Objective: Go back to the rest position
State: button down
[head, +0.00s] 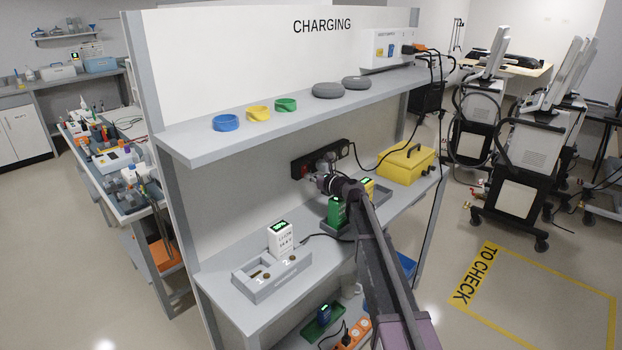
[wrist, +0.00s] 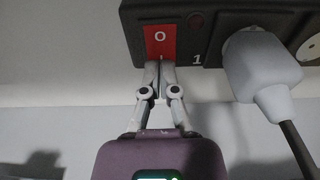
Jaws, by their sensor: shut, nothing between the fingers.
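My gripper (wrist: 159,66) is shut with nothing between its fingers. In the wrist view its fingertips are at the lower edge of a red rocker switch (wrist: 159,40) marked O, on a black socket strip (wrist: 210,20). I cannot tell whether the fingertips touch the switch. In the head view my gripper (head: 324,178) is in front of the black strip (head: 300,167) on the back wall of the charging bench. My arm reaches in from the lower right, over the bench top, and hides part of it.
A grey plug (wrist: 258,70) sits in the strip beside the switch. A shelf (head: 230,140) overhangs the bench.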

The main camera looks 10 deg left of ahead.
jog(key=shift+w+a, duration=0.2)
jog(key=shift+r, duration=0.1)
